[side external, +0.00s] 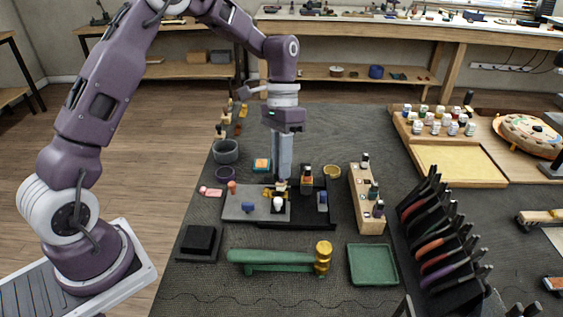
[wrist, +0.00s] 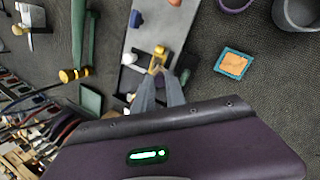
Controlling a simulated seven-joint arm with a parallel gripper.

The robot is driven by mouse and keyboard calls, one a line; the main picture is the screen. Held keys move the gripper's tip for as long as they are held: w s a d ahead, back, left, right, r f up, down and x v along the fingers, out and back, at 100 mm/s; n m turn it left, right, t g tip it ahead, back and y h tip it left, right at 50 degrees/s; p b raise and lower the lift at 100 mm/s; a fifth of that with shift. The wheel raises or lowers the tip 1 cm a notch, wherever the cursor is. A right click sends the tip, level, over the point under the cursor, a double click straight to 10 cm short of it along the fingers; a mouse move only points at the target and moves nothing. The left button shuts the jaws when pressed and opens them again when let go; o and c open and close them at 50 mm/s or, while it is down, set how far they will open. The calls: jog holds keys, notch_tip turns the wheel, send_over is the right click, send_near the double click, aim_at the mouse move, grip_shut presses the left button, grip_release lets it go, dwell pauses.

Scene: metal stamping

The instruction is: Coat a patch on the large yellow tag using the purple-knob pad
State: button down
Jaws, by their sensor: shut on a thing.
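My gripper (side external: 281,180) points down over the grey plate (side external: 236,211). The piece is low over or touching the plate (wrist: 156,27). A bluish-purple knobbed item (side external: 323,197) stands right of the plate. Which is the purple-knob pad is unclear.
A green bar with a gold end (side external: 280,257), a green tray (side external: 372,265) and a black block (side external: 198,242) lie in front. Black-handled tools (side external: 440,240) stand at right.

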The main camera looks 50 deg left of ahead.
jog(key=shift+s+d, duration=0.95)
jog(key=shift+w+a, duration=1.2)
jog(key=shift+s+d, duration=1.2)
jog(key=shift+w+a, duration=1.2)
